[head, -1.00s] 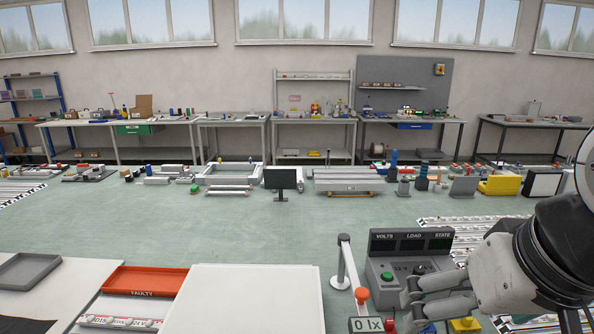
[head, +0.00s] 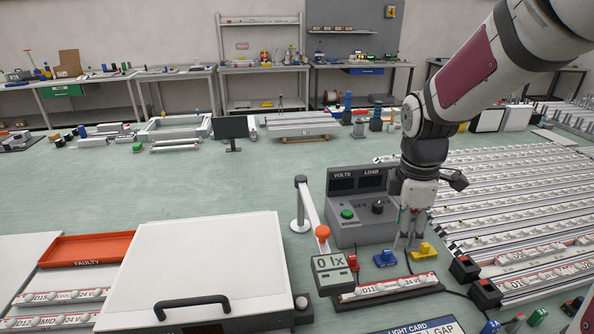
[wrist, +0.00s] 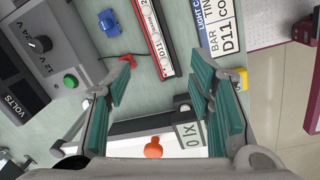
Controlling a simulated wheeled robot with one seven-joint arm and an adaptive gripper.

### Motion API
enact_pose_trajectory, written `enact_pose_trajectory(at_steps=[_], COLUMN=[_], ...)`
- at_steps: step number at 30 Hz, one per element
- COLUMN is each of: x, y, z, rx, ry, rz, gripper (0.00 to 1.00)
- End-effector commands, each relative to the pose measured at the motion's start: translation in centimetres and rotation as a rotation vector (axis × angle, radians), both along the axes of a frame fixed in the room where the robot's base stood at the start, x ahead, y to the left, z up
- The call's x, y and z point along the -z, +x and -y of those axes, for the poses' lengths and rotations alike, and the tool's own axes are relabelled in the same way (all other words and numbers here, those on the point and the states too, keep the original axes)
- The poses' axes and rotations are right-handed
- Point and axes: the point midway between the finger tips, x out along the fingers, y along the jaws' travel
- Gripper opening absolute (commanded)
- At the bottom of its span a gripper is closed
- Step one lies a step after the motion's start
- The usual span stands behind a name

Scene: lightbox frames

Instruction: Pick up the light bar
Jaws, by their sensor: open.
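A light bar labelled D11 (head: 385,287), white with a red label strip on a dark base, lies on the bench in front of the control box. In the wrist view the D11 bar (wrist: 155,40) runs from the top edge down toward the space between the fingers. My gripper (head: 409,245) points down above the bench, behind the bar in the head view. In the wrist view its teal-padded fingers (wrist: 183,75) are wide apart with nothing between them. A light card (head: 425,327) reading BAR D11 in the wrist view (wrist: 218,30) lies beside the bar.
The control box (head: 358,212) with a green button stands behind the bar. A 0 lx meter (head: 331,273) and a post with an orange knob (head: 322,232) stand left of it. Blue (head: 385,258) and yellow (head: 423,251) clips lie close to my gripper. A white lidded box (head: 205,265) is left.

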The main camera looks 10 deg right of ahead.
Motion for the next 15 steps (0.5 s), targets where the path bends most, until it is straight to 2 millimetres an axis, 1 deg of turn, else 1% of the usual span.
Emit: enact_pose_trajectory(at_steps=[1, 3, 6, 10, 13, 15], x=[2.1, 4.1, 6.1, 7.5, 8.4, 9.4], y=[1.0, 1.9, 2.8, 3.3, 3.4, 3.4], z=[0.9, 1.7, 2.6, 3.1, 3.2, 3.2], rx=[-0.063, -0.156, -0.255, -0.327, -0.344, -0.346], ry=[0.016, 0.033, 0.055, 0.072, 0.075, 0.075], rz=[-0.031, -0.058, -0.078, -0.09, -0.094, -0.094], gripper=[0.48, 0.48, 0.48, 0.48, 0.48, 0.48])
